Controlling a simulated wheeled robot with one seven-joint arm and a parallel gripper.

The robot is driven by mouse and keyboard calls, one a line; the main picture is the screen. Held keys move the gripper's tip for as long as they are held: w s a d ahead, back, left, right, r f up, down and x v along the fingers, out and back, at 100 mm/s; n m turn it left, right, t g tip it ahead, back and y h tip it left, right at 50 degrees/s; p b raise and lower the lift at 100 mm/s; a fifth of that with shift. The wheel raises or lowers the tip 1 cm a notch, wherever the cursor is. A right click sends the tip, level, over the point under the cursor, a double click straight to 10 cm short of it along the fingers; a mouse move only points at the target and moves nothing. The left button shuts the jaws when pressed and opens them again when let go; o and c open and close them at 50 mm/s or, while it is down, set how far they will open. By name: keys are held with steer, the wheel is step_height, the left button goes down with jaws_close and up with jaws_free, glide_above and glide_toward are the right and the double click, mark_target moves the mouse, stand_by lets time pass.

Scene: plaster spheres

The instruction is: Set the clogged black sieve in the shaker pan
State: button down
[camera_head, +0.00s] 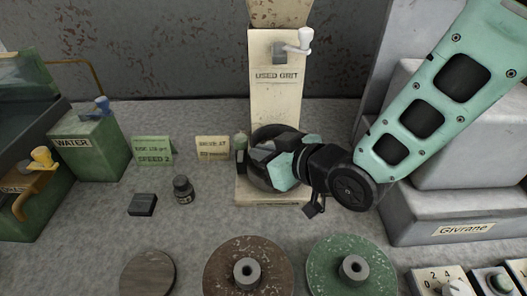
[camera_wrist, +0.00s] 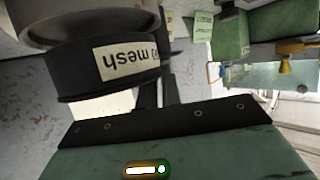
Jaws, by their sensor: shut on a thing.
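The black sieve (camera_wrist: 78,69) is a short round drum with a cream label reading "mesh" in the wrist view. My gripper (camera_wrist: 162,88) is shut on the sieve's side. In the head view, my gripper (camera_head: 262,158) is in front of the "USED GRIT" stand and covers much of the dark round sieve (camera_head: 272,130). A grey round metal body (camera_wrist: 75,14), which may be the shaker pan, borders the sieve in the wrist view. I cannot tell whether they touch. Whether the mesh is clogged is hidden.
The cream "USED GRIT" stand (camera_head: 275,100) rises behind my gripper. Left are a small bottle (camera_head: 183,190), a dark block (camera_head: 142,204), sign cards (camera_head: 152,150) and a green WATER box (camera_head: 88,146). Round discs (camera_head: 248,268) line the front. A grey machine (camera_head: 455,207) stands right.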

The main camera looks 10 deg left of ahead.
steer(key=shift+f+b, duration=1.25)
steer(key=shift+f, duration=0.05)
stand_by(0.4)
steer(key=c, duration=1.5)
jaws_free()
steer(key=shift+r, duration=0.1)
steer(key=shift+r+p, duration=1.35)
steer(key=shift+r, duration=0.6)
